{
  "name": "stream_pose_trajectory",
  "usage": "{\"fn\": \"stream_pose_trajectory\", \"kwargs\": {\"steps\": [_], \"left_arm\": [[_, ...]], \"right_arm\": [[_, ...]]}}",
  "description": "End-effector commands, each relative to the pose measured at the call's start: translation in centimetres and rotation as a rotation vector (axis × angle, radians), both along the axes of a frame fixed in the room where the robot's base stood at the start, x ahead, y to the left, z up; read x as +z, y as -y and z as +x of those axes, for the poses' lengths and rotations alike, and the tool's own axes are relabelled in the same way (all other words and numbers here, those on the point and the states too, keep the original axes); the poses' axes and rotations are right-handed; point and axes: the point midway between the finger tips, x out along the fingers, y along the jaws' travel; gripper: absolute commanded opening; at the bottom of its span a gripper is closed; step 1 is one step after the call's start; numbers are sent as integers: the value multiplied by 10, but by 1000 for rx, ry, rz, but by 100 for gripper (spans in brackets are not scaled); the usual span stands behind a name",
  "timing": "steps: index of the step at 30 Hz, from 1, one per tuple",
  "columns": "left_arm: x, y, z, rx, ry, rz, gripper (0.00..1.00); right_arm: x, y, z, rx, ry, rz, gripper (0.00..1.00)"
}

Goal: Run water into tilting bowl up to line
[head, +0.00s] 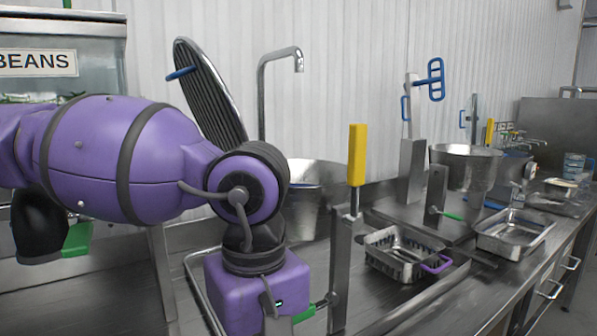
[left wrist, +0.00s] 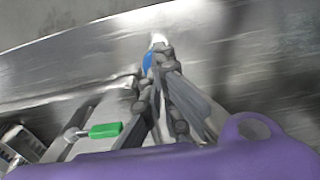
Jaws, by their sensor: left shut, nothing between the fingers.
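A metal bowl (head: 318,172) stands behind my left wrist in the head view, partly covered by the arm. I cannot see a fill line or water in it. A tall curved faucet (head: 280,56) rises behind it, its spout at the upper right; no stream shows. My left arm crosses from the left, and its gripper is hidden in the head view. In the left wrist view the left gripper (left wrist: 160,58) is shut and empty, its fingertips close to a shiny curved metal surface (left wrist: 70,60). A small blue part (left wrist: 148,63) shows by the tips. My right gripper is not in view.
A ribbed lid (head: 212,95) with a blue handle stands tilted behind my arm. A yellow-handled upright lever (head: 357,155) stands right of my wrist. Metal trays (head: 515,235), a basket (head: 403,258) and another bowl (head: 465,160) fill the counter's right. A green handle (left wrist: 105,130) lies near my gripper.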

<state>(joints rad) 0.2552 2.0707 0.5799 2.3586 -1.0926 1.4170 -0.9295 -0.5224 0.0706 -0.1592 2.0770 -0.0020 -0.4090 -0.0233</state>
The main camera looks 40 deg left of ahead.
Motion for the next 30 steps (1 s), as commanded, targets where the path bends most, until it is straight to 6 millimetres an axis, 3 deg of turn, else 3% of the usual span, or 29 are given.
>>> {"fn": "stream_pose_trajectory", "kwargs": {"steps": [30], "left_arm": [[-9,0,0,0,-1,0,0]], "right_arm": [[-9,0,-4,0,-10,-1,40]]}}
